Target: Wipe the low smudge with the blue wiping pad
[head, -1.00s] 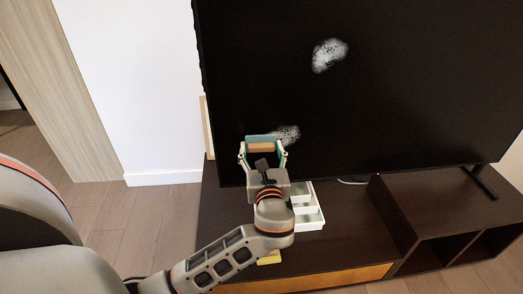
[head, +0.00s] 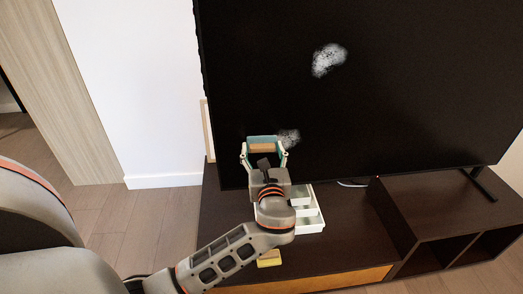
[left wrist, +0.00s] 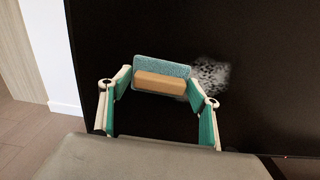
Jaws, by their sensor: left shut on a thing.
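The blue wiping pad (head: 262,138), a flat blue sheet with a tan block handle, is held in my left gripper (head: 264,149). In the left wrist view, the pad (left wrist: 162,70) sits between the fingertips of my left gripper (left wrist: 158,88), its blue face towards the dark screen. I cannot tell whether it touches the screen. The low smudge (head: 290,136) is a grey-white speckled patch just right of the pad, partly hidden by it; it also shows in the left wrist view (left wrist: 212,75). My right gripper is not in view.
A higher white smudge (head: 329,60) is on the black TV screen (head: 420,90). Below, a dark TV stand (head: 350,235) bears a white compartment tray (head: 310,222) and a yellow item (head: 269,259), both partly hidden by my left arm. A white wall (head: 150,100) is at left.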

